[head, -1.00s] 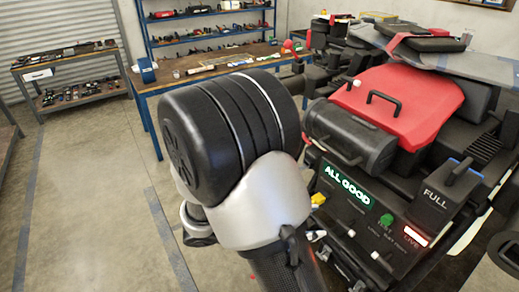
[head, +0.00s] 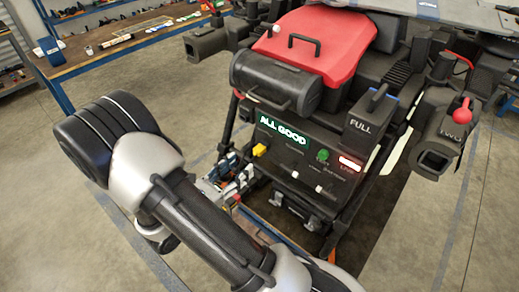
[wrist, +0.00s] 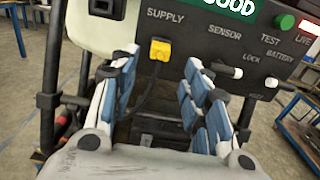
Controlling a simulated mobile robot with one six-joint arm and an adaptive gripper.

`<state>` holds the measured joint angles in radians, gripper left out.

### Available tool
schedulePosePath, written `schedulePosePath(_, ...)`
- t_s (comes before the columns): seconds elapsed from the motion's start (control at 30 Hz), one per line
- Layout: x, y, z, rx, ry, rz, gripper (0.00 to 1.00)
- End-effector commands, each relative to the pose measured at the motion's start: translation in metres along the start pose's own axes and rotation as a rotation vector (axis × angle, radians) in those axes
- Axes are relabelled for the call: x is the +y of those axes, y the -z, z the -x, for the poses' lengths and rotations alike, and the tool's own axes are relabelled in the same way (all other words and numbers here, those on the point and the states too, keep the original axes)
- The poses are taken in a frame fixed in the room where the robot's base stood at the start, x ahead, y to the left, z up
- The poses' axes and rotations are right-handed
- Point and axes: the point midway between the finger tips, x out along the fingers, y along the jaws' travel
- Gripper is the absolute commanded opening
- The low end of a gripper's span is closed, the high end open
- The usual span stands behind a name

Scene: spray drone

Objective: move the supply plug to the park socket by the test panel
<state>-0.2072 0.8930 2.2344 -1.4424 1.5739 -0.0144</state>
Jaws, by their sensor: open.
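The yellow supply plug (wrist: 160,50) sits in the black test panel (wrist: 225,45) under the word SUPPLY, with a dark cord hanging below it. It also shows in the head view (head: 259,150) on the panel's left side. My gripper (wrist: 160,88) is open and empty, its blue-padded fingers either side of the cord in the picture. The plug appears beyond the fingertips, between them and slightly higher. In the head view my gripper (head: 226,185) is near the panel's lower left, partly behind my arm. I cannot make out the park socket.
The panel has a lit ALL GOOD sign (head: 283,131), a green TEST button (head: 322,155) and a lit red LIVE sign (head: 350,163). A FULL tank (head: 370,122) and red cover (head: 318,42) sit above. A workbench (head: 120,50) stands back left. Floor is open at lower right.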

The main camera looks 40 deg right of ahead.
Motion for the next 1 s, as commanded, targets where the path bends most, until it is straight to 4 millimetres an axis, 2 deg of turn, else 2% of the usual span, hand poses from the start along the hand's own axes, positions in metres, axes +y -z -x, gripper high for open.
schedulePosePath(0.3,-0.002,0.000,-0.046,0.001,0.005,0.000,0.43)
schedulePosePath(0.5,-0.001,0.000,-0.068,0.001,0.003,0.000,0.43)
schedulePosePath(0.7,0.000,0.000,-0.078,0.001,0.001,0.000,0.43)
schedulePosePath(1.0,0.000,0.000,-0.079,0.001,0.000,0.000,0.43)
